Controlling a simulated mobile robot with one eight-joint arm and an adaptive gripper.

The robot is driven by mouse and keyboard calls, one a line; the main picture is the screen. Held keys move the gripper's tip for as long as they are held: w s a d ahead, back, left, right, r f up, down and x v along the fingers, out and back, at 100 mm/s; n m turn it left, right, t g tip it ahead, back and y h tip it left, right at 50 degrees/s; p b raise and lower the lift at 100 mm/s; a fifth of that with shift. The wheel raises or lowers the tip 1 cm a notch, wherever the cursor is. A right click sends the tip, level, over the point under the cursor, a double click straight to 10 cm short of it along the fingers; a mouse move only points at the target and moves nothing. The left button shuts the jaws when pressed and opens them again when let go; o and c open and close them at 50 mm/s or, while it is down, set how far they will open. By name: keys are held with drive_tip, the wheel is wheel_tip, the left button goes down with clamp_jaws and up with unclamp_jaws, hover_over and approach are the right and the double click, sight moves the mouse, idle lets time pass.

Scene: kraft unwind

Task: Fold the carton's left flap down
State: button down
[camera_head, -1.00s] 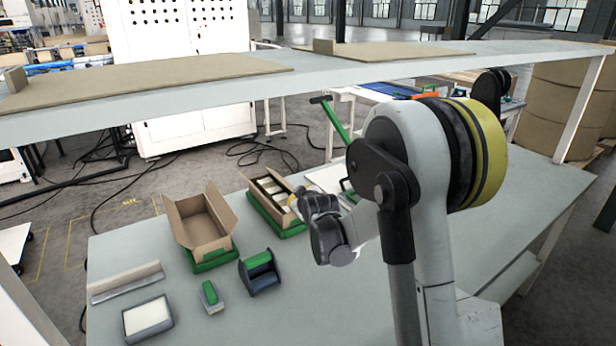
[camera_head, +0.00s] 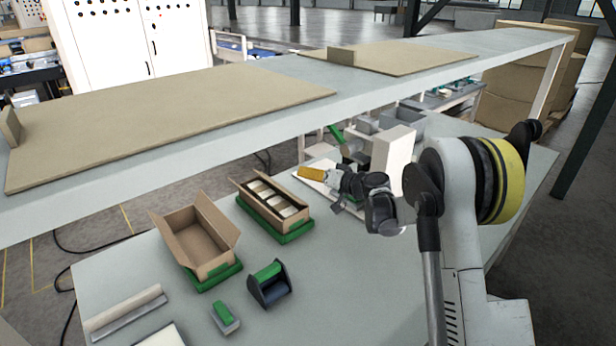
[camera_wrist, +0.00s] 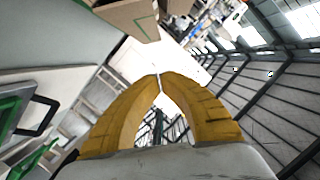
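An open, empty-looking brown carton (camera_head: 192,228) sits in a green holder (camera_head: 214,276), with a flap standing out at its left (camera_head: 160,235) and another at its right (camera_head: 222,221). A second open carton (camera_head: 287,224), filled with pale packs (camera_head: 271,197), sits in another green holder (camera_head: 292,236) behind it and to the right. My gripper (camera_head: 300,172) is right of the second carton, apart from both cartons, its yellow fingers pointing left. In the wrist view my gripper (camera_wrist: 160,76) has its fingertips together with nothing between them.
A dark tape dispenser (camera_head: 270,285) and a small green-topped block (camera_head: 224,316) stand in front on the table (camera_head: 340,290). A white upright box (camera_head: 393,155) stands behind my wrist. A long shelf (camera_head: 290,105) with cardboard sheets spans above the back.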

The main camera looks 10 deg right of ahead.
sight(277, 187)
drive_tip(key=w+a+f+b, duration=0.1)
drive_tip(key=a, duration=0.1)
drive_tip(key=w+a+f+b, duration=0.1)
drive_tip(key=w+a, duration=0.1)
drive_tip(key=w+a+f+b, duration=0.1)
drive_tip(key=a, duration=0.1)
drive_tip(key=shift+w+a+f, duration=0.2)
drive_tip(key=shift+w+f, duration=0.1)
drive_tip(key=shift+f, duration=0.1)
drive_tip(key=shift+s+a+f+b, duration=0.3)
drive_tip(key=shift+f, duration=0.15)
drive_tip(key=shift+s+a+f+n+h, duration=0.25)
drive_tip(key=shift+a+n, duration=0.2)
drive_tip(key=shift+n, duration=0.55)
drive_tip(key=shift+s+a+n+h, duration=0.1)
drive_tip(key=shift+s+n+h, duration=0.05)
drive_tip(key=shift+n+h, duration=0.15)
drive_tip(key=shift+s+a+f+n+t+h, duration=0.15)
drive_tip(key=shift+a+f+n+h, duration=0.1)
drive_tip(key=shift+n, duration=0.35)
drive_tip(key=shift+s+a+f+n+t+h, duration=0.15)
drive_tip(key=shift+f+n, duration=0.1)
drive_tip(key=shift+n, duration=0.35)
drive_tip(key=shift+a+f, duration=0.1)
drive_tip(key=shift+a+f+b, duration=0.1)
drive_tip(key=shift+b, duration=0.2)
idle(0.4)
